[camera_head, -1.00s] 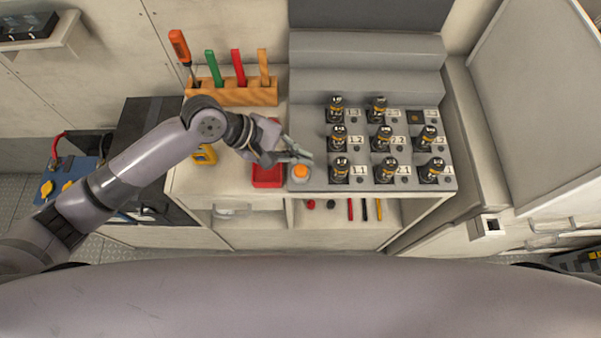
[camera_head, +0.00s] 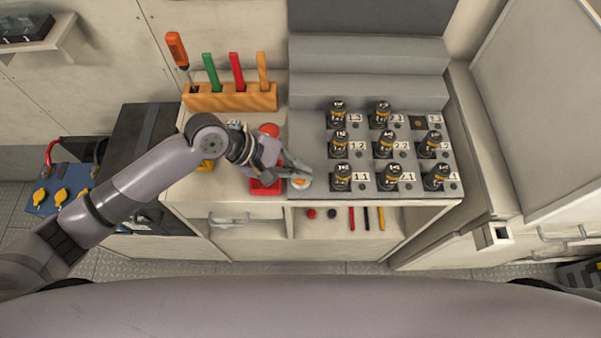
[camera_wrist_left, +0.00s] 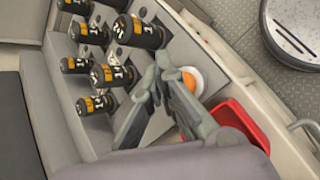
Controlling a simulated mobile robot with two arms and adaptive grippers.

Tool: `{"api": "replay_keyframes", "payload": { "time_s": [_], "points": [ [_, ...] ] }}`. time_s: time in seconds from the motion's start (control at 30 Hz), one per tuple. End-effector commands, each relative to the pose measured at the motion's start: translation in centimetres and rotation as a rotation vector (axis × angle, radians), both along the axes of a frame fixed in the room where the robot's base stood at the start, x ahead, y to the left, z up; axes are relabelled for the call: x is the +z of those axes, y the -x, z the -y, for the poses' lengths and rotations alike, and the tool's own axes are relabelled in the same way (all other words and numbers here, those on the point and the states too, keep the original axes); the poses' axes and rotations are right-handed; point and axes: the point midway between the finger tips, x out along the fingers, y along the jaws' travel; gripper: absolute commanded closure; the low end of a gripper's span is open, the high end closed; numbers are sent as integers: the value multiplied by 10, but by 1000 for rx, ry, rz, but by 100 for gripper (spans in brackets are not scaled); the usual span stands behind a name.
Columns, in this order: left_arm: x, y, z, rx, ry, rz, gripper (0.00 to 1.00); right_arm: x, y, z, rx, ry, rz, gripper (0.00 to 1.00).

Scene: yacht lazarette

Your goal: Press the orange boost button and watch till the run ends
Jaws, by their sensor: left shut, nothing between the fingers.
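The orange button (camera_head: 301,184) sits on a pale round base at the front left corner of the grey panel (camera_head: 313,158). My left gripper (camera_head: 303,172) is shut and empty, with its fingertips over the button and partly covering it. In the left wrist view the orange button (camera_wrist_left: 190,82) shows just beside and behind the closed fingertips (camera_wrist_left: 163,72); I cannot tell whether they touch it. Several black cylinders with yellow bands (camera_head: 383,145) stand in a labelled grid on the panel. My right gripper is not in view.
A red tray (camera_head: 258,188) lies left of the button, and a red round thing (camera_head: 269,129) is behind my wrist. A wooden rack (camera_head: 230,97) holds a screwdriver and coloured tools at the back left. The open shelf below holds pens and small round pieces.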

Motion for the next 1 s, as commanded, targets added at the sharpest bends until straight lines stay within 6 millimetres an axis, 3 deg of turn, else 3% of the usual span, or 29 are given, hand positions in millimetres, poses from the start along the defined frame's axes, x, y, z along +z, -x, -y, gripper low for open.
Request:
{"api": "replay_keyframes", "payload": {
  "time_s": [1.0],
  "points": [
    [-4,0,0,0,0,-2,100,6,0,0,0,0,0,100]
  ]
}}
